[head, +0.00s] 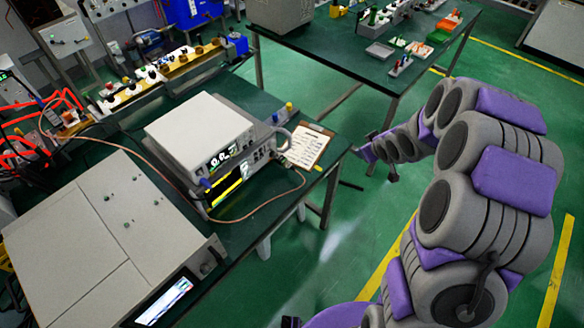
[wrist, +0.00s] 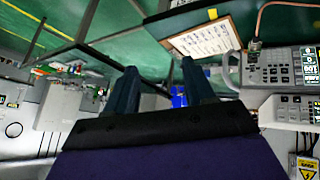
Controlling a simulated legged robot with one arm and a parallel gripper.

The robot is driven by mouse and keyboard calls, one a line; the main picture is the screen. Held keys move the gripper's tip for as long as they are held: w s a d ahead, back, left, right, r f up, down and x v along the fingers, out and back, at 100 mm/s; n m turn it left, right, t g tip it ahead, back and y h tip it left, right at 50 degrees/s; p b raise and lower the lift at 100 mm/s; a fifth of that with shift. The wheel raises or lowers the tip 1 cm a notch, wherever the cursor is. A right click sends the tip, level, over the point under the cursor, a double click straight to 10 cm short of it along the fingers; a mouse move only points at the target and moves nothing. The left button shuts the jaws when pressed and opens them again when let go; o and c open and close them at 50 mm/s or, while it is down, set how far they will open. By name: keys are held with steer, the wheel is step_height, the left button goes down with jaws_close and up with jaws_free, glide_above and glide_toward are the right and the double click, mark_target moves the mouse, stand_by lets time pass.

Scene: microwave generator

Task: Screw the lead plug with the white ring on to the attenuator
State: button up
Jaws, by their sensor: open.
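My gripper (head: 376,164) is open and empty, held out over the floor just right of the near table's edge. In the wrist view its two dark fingers stand apart (wrist: 160,88) with nothing between them. A thin copper-coloured lead (head: 252,212) curves along the table in front of the stacked instruments, and part of a similar lead shows in the wrist view (wrist: 262,18). I cannot make out the plug with the white ring. A rail of small waveguide parts (head: 160,78) runs along the back of the table; I cannot tell which part is the attenuator.
Stacked instruments (head: 195,130) with lit displays stand on the green table, with a clipboard (head: 306,147) to their right. A large grey box (head: 100,240) stands front left. A second table (head: 340,50) carries trays and small parts. Green floor lies open between the tables.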

steer(key=w+a+f+n+t+y, duration=0.1)
steer(key=w+a+f+n+y, duration=0.2)
steer(key=f, duration=0.4)
steer(key=t+y, duration=0.2)
steer(key=y, duration=0.8)
glide_toward(295, 170)
steer(key=shift+n, duration=0.4)
steer(key=b+x, duration=0.4)
steer(key=x, duration=0.7)
steer(key=shift+w+a, duration=0.2)
steer(key=shift+a, duration=0.05)
steer(key=shift+c, duration=0.5)
jaws_close()
